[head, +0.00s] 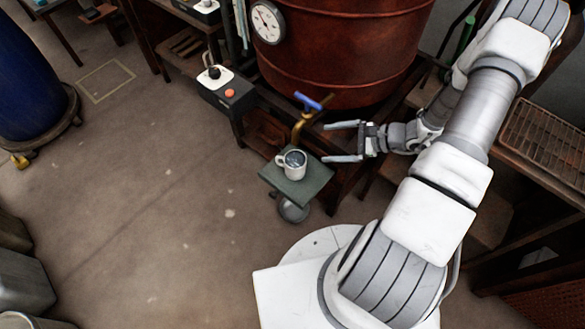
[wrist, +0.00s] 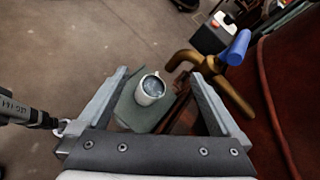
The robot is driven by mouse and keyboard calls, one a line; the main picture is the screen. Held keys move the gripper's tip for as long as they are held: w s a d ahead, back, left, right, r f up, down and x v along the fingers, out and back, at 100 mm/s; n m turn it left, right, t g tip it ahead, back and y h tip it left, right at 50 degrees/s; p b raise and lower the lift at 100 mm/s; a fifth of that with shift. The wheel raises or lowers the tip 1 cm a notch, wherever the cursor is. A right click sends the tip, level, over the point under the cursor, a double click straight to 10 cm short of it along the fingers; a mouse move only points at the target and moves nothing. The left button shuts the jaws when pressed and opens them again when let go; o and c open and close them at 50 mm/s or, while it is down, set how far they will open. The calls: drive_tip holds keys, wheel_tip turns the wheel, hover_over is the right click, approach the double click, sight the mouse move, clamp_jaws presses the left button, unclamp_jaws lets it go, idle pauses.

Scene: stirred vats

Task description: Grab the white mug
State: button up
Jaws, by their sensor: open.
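The white mug (head: 292,164) stands upright on a small green-grey stand (head: 312,185), with dark liquid or a dark inside showing at its top. Its handle points left in the head view. In the wrist view the mug (wrist: 151,89) lies between and beyond my two fingers, on the green stand top (wrist: 128,112). My gripper (head: 343,142) is open and empty, to the right of the mug and apart from it. In the wrist view my gripper (wrist: 160,84) shows both fingers spread wide.
A brass tap (head: 299,127) with a blue handle (head: 307,101) juts from the red-brown vat (head: 340,45) close behind the mug. A control box with an orange button (head: 229,93) stands left of the vat. A blue drum (head: 30,75) stands far left. The floor left of the stand is clear.

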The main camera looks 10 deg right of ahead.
drive_tip(key=s+d+f+m+t+h+b, duration=0.2)
drive_tip(key=f+m+t, duration=0.5)
drive_tip(key=f, duration=1.2)
drive_tip(key=m+g+b, duration=0.2)
drive_tip(key=b, duration=0.2)
approach(288, 163)
drive_tip(key=shift+w+a+f+h, duration=0.25)
drive_tip(key=shift+f+h, duration=0.05)
drive_tip(key=shift+f, duration=0.05)
drive_tip(key=shift+r+b+x, duration=0.1)
drive_tip(key=shift+b+x, duration=0.4)
drive_tip(key=shift+x, duration=1.1)
drive_tip(key=shift+r+b+x, duration=0.15)
drive_tip(key=shift+b+x, duration=0.35)
drive_tip(key=shift+x, duration=1.05)
drive_tip(key=shift+w+r, duration=0.1)
clamp_jaws()
